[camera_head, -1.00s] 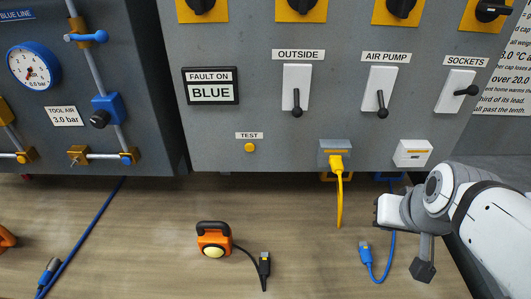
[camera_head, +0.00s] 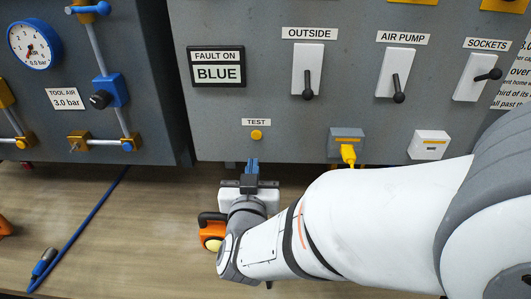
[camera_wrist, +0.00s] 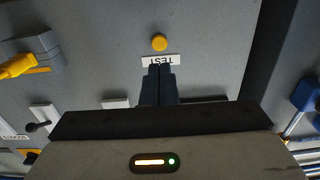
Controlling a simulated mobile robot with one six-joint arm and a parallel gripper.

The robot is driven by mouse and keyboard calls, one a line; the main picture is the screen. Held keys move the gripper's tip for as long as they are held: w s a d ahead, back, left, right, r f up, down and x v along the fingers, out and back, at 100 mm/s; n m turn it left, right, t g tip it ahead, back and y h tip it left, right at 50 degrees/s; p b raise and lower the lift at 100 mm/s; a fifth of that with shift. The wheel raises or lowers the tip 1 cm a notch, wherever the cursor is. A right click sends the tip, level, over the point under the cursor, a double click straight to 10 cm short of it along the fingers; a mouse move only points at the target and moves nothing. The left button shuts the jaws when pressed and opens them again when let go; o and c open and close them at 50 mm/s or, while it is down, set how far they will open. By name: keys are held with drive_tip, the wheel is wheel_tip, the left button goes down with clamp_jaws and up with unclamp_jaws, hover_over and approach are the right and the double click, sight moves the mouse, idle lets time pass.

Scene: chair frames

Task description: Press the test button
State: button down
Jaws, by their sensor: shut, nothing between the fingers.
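The test button (camera_head: 256,135) is a small round yellow button on the grey panel, under a white TEST label (camera_head: 256,122). In the wrist view the button (camera_wrist: 159,42) shows upside down with its label, just beyond the fingertips. My gripper (camera_head: 252,164) is shut and empty, a little below the button in the head view. In the wrist view the shut fingers (camera_wrist: 158,70) point at the panel and overlap the edge of the label. The button is unobstructed; I cannot tell the exact gap between fingertips and panel.
A yellow plug sits in the socket (camera_head: 347,140) right of the button. A white box (camera_head: 428,145) and switches (camera_head: 307,70) are on the panel. An orange lamp (camera_head: 212,230) lies on the bench, partly behind my arm. A display (camera_head: 216,67) reads FAULT ON BLUE.

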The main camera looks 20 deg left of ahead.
drive_tip(key=x, duration=0.6)
drive_tip(key=shift+w, duration=0.25)
drive_tip(key=shift+x, duration=0.8)
drive_tip(key=shift+w+a, duration=0.1)
drive_tip(key=shift+w+a+b, duration=0.2)
drive_tip(key=shift+w+b, duration=0.2)
drive_tip(key=shift+w, duration=0.2)
drive_tip(key=shift+s, duration=0.1)
approach(256, 136)
drive_tip(key=shift+x, duration=1)
drive_tip(key=shift+r, duration=0.1)
